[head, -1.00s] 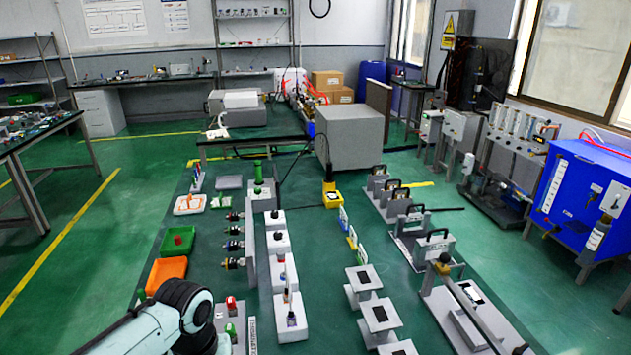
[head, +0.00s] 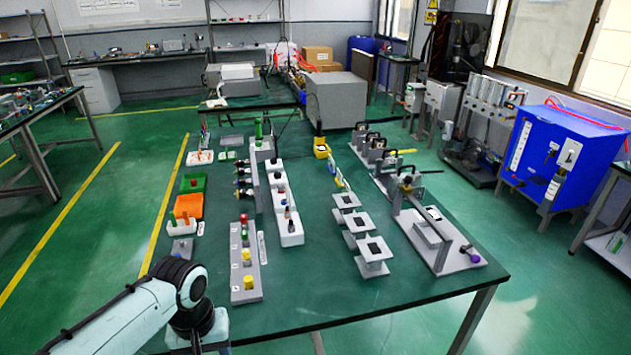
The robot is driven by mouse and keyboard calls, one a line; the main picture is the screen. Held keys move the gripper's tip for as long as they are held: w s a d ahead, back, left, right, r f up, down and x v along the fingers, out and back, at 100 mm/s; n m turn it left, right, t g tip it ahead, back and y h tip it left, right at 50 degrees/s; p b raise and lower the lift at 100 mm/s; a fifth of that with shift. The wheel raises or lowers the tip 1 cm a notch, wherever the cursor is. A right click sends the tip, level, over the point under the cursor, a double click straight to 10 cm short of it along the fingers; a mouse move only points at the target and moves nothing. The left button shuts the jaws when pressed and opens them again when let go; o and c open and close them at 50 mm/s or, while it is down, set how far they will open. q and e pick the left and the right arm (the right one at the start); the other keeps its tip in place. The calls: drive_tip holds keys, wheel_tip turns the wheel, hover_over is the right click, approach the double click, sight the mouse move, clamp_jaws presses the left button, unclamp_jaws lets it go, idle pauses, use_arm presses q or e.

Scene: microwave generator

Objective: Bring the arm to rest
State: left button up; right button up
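My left arm (head: 145,308) comes in from the lower left in the head view, light-coloured with a dark joint. It hangs beside the near left corner of the green table (head: 345,295). Its gripper is below the joint and cut off or hidden, so its fingers do not show. My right arm and gripper are not in the picture.
The table holds an orange tray (head: 188,206), a green tray (head: 193,183), a grey block with coloured knobs (head: 247,270), white blocks (head: 290,230), grey stands (head: 373,268) and a clamp fixture (head: 440,240). A blue cabinet (head: 560,165) stands at right. The table's front strip is bare.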

use_arm(q)
drive_tip(key=w+d+f+m+g+h+p, duration=0.1)
drive_tip(key=d+f, duration=0.1)
drive_tip(key=f, duration=0.6)
drive_tip(key=d+f+p, duration=0.1)
drive_tip(key=d+f, duration=0.1)
drive_tip(key=f, duration=0.7)
drive_tip(key=s+d+f+h+p, duration=0.2)
drive_tip(key=s+f, duration=0.7)
drive_tip(key=f, duration=0.5)
drive_tip(key=s+f+n+p, duration=0.1)
drive_tip(key=s+f, duration=0.5)
drive_tip(key=s, duration=0.6)
drive_tip(key=shift+s+d+n+p, duration=0.15)
drive_tip(key=shift+d+n+p, duration=0.25)
drive_tip(key=shift+n, duration=0.3)
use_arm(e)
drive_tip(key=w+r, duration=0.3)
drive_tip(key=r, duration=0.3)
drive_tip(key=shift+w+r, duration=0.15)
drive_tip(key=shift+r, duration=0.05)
use_arm(q)
drive_tip(key=shift+f, duration=0.1)
